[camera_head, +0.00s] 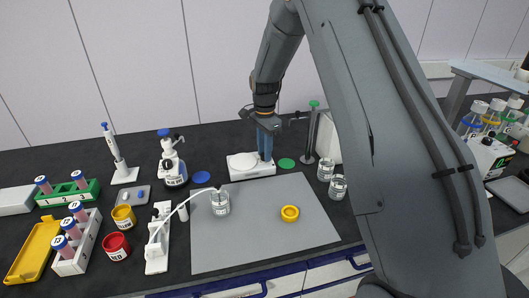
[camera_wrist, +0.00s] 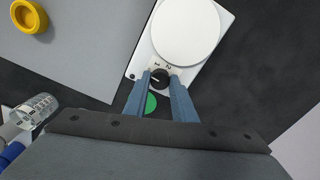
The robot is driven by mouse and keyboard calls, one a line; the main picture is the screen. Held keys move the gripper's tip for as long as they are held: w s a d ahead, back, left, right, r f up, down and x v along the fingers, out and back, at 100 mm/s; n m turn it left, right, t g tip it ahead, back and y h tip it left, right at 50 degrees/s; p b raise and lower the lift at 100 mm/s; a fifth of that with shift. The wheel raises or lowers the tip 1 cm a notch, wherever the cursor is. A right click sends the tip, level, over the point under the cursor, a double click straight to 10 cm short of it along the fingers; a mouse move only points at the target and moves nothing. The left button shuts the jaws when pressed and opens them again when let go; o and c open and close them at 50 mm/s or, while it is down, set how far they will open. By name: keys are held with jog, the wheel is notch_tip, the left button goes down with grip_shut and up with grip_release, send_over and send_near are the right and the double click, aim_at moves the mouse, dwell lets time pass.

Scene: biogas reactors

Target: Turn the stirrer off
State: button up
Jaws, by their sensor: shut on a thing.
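The stirrer (camera_head: 238,163) is a white box with a round white plate, at the back of the bench near the middle in the head view. In the wrist view the stirrer (camera_wrist: 187,32) shows its plate at the top and a black knob (camera_wrist: 159,79) at its lower edge, with the marks 1 and 2 beside it. My gripper (camera_wrist: 160,77) has its two blue fingers shut on the knob, one on each side. In the head view my gripper (camera_head: 265,156) reaches down to the stirrer's right end. I cannot read the knob's pointer exactly.
A green lid (camera_head: 286,163) lies right of the stirrer, and a blue lid (camera_head: 201,177) left of it. A grey mat (camera_head: 255,250) holds a glass jar (camera_head: 220,204) and a yellow ring-shaped lid (camera_head: 290,213). Glass jars (camera_head: 326,170) and a stand (camera_head: 311,135) are close on the right.

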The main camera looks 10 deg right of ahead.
jog(key=shift+o, duration=0.2)
jog(key=shift+n, duration=0.4)
jog(key=shift+c, duration=0.2)
jog(key=o, duration=1.1)
jog(key=shift+r+b, duration=1.25)
jog(key=shift+r, duration=2.7)
